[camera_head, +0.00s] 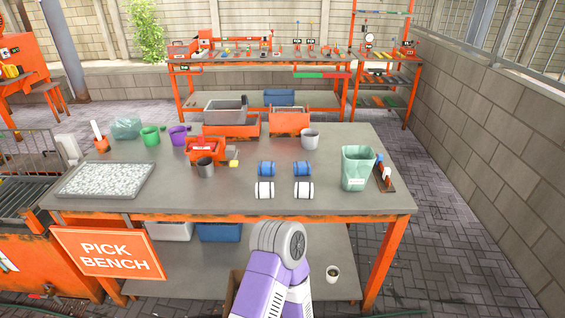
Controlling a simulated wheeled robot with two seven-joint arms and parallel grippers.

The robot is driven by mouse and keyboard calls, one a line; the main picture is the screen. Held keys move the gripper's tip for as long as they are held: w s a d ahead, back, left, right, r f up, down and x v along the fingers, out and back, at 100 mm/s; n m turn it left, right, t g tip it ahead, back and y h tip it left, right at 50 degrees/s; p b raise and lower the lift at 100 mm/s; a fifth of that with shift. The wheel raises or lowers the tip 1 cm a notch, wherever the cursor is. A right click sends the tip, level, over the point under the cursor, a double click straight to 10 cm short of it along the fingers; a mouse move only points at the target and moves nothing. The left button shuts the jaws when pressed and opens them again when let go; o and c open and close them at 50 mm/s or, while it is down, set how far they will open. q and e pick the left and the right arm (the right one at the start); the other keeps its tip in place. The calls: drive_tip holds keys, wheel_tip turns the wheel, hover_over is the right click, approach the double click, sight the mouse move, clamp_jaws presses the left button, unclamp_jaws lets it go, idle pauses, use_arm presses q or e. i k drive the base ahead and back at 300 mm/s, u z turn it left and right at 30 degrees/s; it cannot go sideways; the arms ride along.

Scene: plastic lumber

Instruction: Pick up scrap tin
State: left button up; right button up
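A dark grey metal, open-topped tin (205,168) stands upright on the grey pick bench (240,203), just in front of an orange bin (220,150). A lighter grey tin or cup (310,139) stands upright farther back, right of the middle. No label shows which of the two is the scrap tin. Purple and grey links of my own arm rise from the bottom middle, in front of the bench edge. Neither of my grippers is in view.
A tray of white pellets (106,180) lies at the left. Blue rolls (266,168) and white rolls (265,190) lie mid-bench. Green (150,137) and purple (178,135) cups stand back left. The front middle is clear.

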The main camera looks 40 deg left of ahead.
sight(206, 167)
drive_tip(key=z, duration=1.25)
drive_tip(key=k, duration=1.8)
drive_tip(key=u, duration=1.25)
